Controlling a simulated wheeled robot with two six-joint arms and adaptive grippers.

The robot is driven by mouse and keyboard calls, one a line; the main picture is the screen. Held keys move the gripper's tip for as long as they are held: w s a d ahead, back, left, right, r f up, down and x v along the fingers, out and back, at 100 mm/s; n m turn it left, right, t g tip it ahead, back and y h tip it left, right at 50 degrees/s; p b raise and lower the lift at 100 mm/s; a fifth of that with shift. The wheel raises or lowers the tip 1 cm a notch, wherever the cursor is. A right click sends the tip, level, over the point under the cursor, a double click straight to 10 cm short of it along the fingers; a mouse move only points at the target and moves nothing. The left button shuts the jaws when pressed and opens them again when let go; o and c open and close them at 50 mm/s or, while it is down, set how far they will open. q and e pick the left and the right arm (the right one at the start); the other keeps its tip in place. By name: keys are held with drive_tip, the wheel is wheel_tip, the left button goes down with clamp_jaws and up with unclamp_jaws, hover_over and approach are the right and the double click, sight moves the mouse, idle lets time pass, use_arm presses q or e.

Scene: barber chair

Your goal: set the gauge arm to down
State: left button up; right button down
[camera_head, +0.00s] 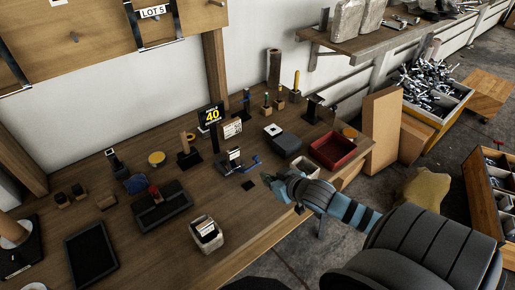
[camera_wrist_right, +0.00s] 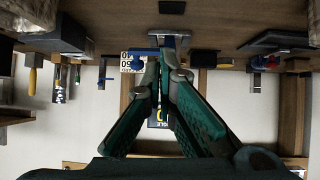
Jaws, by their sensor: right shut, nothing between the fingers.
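The gauge (camera_head: 235,158) is a small grey metal device on the workbench, below the angle sign. Its blue arm (camera_head: 251,163) reaches out to the right, low near the bench top. In the right wrist view, which looks upside down, the metal gauge body (camera_wrist_right: 172,40) and the blue arm (camera_wrist_right: 141,52) lie just beyond my fingertips. My right gripper (camera_head: 268,179) is shut and empty, just to the right and front of the blue arm; its closed fingers also show in the wrist view (camera_wrist_right: 163,62). I cannot tell whether they touch the arm. My left gripper is not in view.
A black sign (camera_head: 211,115) reading "ANGLE 40" stands behind the gauge, with a paper card (camera_head: 232,128) beside it. A dark box (camera_head: 283,144) and a red tray (camera_head: 333,150) stand to the right. A white-rimmed container (camera_head: 206,234) is in front.

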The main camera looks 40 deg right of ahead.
drive_tip(key=w+d+r+t, duration=0.2)
drive_tip(key=w+d+r, duration=0.4)
drive_tip(key=shift+m+y, duration=0.3)
drive_tip(key=w+f+b, duration=0.1)
drive_tip(key=w+f, duration=0.1)
drive_tip(key=w+f+b, duration=0.3)
drive_tip(key=w, duration=0.1)
drive_tip(key=shift+w+a+f, duration=0.25)
drive_tip(key=shift+f, duration=0.15)
drive_tip(key=shift+s+f, duration=0.2)
drive_tip(key=shift+s, duration=0.15)
drive_tip(key=shift+w, duration=0.1)
